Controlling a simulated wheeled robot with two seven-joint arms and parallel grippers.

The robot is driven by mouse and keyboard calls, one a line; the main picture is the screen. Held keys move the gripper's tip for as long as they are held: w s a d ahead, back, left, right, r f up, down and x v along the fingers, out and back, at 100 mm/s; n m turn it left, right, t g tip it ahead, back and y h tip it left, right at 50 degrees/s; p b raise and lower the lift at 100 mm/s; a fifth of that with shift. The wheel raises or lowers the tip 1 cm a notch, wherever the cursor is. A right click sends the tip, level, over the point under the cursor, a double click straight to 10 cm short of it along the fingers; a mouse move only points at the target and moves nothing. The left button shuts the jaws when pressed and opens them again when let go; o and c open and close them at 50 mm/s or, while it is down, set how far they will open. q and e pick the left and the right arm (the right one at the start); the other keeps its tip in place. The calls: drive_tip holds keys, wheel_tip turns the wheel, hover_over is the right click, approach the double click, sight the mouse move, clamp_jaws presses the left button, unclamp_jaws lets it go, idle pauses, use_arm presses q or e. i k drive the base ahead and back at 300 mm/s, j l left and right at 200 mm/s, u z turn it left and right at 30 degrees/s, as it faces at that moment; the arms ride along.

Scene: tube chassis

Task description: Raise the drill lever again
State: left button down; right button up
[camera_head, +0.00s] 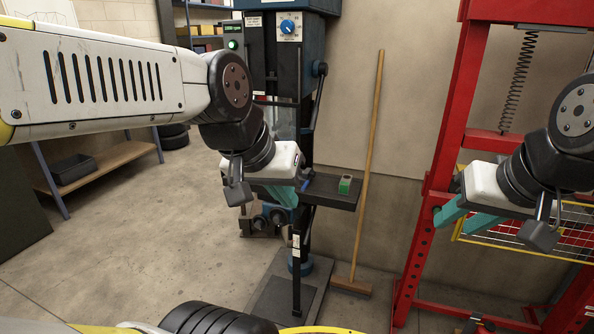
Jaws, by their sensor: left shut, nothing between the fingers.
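The drill press (285,70) stands in the middle, with a dark head, a blue dial and a green button. Its dark lever (319,95) is on the right side of the head, a slim rod with a rounded knob at its top end. My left gripper (285,200) is shut and empty, in front of the drill table and below the lever. Whether it touches anything is unclear. My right gripper (453,223) is open and empty, in front of the red press frame.
A broom (368,170) leans on the wall. The red press frame (445,150) stands at right with a yellow-edged wire rack (575,228). A shelf (100,165) is at left; floor between is open.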

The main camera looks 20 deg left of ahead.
sight(323, 68)
drive_tip(key=i+l, duration=0.35)
drive_tip(key=i, duration=0.15)
drive_tip(key=i+l, duration=0.35)
drive_tip(key=i, duration=0.2)
